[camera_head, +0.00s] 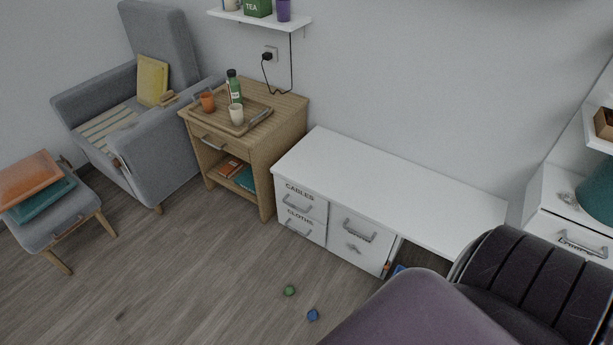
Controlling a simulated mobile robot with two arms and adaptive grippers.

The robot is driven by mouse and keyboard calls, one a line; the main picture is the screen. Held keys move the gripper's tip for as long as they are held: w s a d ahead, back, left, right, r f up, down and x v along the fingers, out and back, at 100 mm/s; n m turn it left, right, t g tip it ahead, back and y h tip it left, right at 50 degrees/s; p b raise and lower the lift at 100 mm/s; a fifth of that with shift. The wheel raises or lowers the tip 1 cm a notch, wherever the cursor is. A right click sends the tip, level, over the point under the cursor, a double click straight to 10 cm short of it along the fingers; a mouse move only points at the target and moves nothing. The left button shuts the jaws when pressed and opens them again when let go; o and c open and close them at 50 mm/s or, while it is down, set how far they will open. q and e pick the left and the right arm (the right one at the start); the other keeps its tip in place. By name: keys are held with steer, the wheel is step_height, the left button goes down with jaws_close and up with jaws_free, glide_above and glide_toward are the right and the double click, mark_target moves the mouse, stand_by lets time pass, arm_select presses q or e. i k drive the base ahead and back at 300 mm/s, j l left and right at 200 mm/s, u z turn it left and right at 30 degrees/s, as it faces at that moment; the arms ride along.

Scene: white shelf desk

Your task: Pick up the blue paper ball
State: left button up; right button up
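The blue paper ball (312,315) lies on the wooden floor in the lower middle of the head view, in front of the white desk (390,190). A green ball (290,291) lies just behind it and to its left, apart from it. Neither of my grippers shows in this view. A large dark, rounded shape and a purple one fill the lower right corner and hide the floor there.
A wooden side table (262,150) with a tray, bottle and cups stands left of the desk. A grey armchair (170,160) and a cushioned stool (50,228) stand at the left. Floor around the balls is clear to the left. Something blue (399,269) shows beneath the desk.

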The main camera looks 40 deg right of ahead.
mark_target(312, 315)
steer(key=i+j+z, duration=0.1)
steer(key=i+z, duration=0.2)
steer(key=z, duration=0.15)
steer(key=i+j+z, duration=0.15)
steer(key=z, duration=0.3)
steer(key=i+j+z, duration=0.3)
steer(key=z, duration=0.15)
steer(key=i+j+z, duration=0.2)
steer(key=j+z, duration=0.25)
steer(key=l, duration=0.1)
